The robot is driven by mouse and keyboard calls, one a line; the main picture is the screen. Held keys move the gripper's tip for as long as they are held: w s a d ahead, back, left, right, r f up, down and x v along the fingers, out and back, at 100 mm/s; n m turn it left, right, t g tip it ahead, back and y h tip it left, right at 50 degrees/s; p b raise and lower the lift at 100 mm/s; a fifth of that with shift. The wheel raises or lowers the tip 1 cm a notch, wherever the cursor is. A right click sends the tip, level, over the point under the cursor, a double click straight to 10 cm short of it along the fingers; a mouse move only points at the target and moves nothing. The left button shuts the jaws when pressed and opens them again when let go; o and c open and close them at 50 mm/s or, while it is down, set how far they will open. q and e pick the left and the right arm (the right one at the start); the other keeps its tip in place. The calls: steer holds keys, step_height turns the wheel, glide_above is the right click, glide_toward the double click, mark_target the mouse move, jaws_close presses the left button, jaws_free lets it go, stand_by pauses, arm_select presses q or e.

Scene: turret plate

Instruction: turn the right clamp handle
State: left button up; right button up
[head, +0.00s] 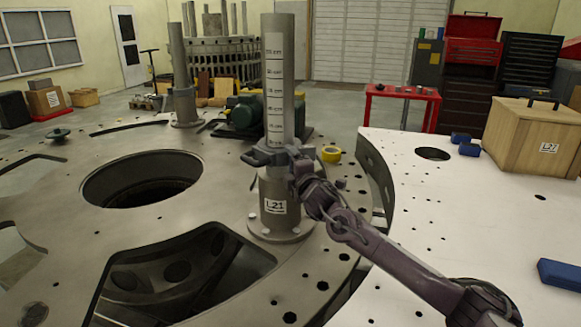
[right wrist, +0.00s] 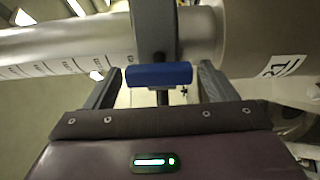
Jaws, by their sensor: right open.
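A grey metal post (head: 279,100) with a centimetre scale and an L21 label stands on the round turret plate (head: 226,152). A dark clamp collar (head: 262,157) sits around the post, and it also shows in the right wrist view (right wrist: 153,30). The blue clamp handle (right wrist: 158,75) lies crosswise in the right wrist view, on a short stem below the collar. My right gripper (head: 294,166) is at the post. In the right wrist view its two fingers (right wrist: 160,69) are open, one on each side of the handle, with gaps visible. My left gripper is out of view.
The plate has a large round hole (head: 140,180) and a wide cutout (head: 185,275). A yellow tape roll (head: 331,154) and a green motor (head: 245,115) are behind the post. At right, a pale surface (head: 450,220) holds a wooden box (head: 532,135) and blue blocks (head: 562,274).

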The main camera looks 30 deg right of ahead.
steer(key=s+a+p, duration=0.1)
steer(key=s+p, duration=0.1)
steer(key=s, duration=0.5)
steer(key=shift+s+a, duration=0.25)
stand_by(0.3)
